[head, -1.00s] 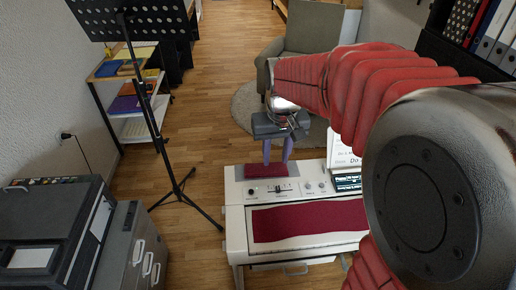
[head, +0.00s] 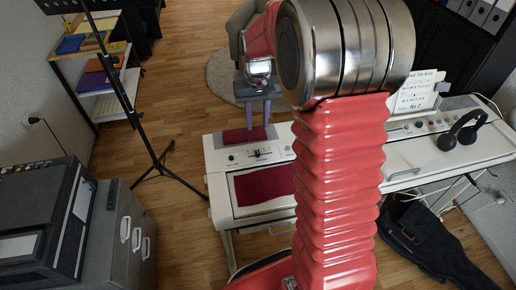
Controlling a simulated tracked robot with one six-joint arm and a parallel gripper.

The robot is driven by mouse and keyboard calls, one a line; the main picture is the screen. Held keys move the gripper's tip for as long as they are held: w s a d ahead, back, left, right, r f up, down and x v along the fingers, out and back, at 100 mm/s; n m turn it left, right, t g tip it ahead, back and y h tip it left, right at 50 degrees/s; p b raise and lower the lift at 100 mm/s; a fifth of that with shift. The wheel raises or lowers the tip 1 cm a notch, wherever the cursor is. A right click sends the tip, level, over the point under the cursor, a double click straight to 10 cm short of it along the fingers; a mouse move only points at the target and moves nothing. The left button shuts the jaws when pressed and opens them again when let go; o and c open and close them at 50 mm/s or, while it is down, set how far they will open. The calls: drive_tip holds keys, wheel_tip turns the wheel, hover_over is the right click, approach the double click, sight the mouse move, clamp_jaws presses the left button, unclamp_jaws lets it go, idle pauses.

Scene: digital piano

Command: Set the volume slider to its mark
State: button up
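The volume slider (head: 257,153) is a small dark knob on a pale scale, on the white control panel at the left end of the digital piano (head: 217,165). The knob sits near the middle of its scale; its mark is too small to make out. My gripper (head: 258,124) points down above the back of the panel, behind the slider. Its two lavender fingers are apart with nothing between them. It appears clear of the slider; its exact height is hard to tell.
A dark red cloth (head: 265,184) covers the keys. My arm hides the piano's middle. Headphones (head: 463,131) and a sheet with text (head: 419,92) are at right.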

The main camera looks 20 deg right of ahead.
sight(257, 152)
wheel_tip(257, 152, down, 14)
drive_tip(key=shift+r, duration=0.1)
idle(0.6)
drive_tip(key=shift+c, duration=0.4)
clamp_jaws()
